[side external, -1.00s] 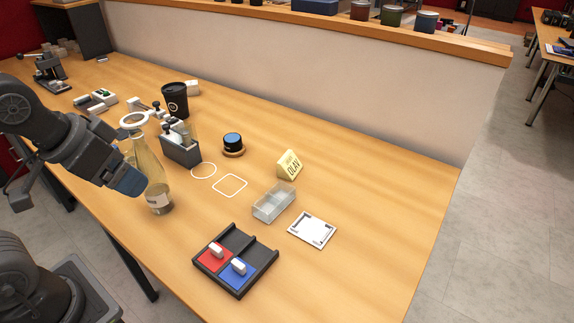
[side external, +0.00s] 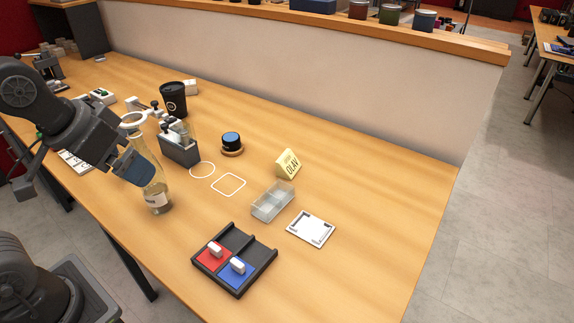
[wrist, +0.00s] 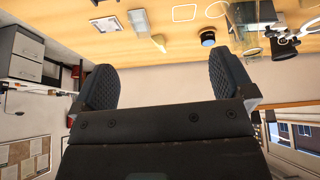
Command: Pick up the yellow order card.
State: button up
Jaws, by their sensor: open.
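The yellow order card (side external: 288,164), lettered "OLAV", stands propped up on the table behind the clear tray. In the wrist view the card (wrist: 158,43) is small and far off, beyond the gap between my fingers. My gripper (side external: 135,168) is at the left of the side view, overlapping the glass bottle there, well away from the card. In the wrist view my gripper (wrist: 163,85) has its two fingers wide apart with nothing between them.
A glass bottle (side external: 158,198) stands close to my gripper in the side view. A clear tray (side external: 272,201), a white marked plate (side external: 311,229) and a black tray with red and blue pads (side external: 262,262) lie nearer. A blue-topped puck (side external: 231,142) and black cup (side external: 173,97) stand farther left.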

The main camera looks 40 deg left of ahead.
jog(key=w+r+n+g, duration=0.1)
jog(key=w+r+n, duration=0.45)
jog(key=w, duration=0.75)
jog(key=n+g, duration=0.4)
jog(key=n, duration=1)
send_over(287, 158)
notch_tip(287, 158, down, 16)
jog(key=f, duration=0.8)
jog(key=shift+w, duration=0.25)
jog(key=shift+s+f, duration=0.15)
jog(key=shift+f, duration=1.2)
jog(key=shift+s+f, duration=0.15)
jog(key=shift+f, duration=1.15)
jog(key=shift+c, duration=0.4)
jog(key=c, duration=0.8)
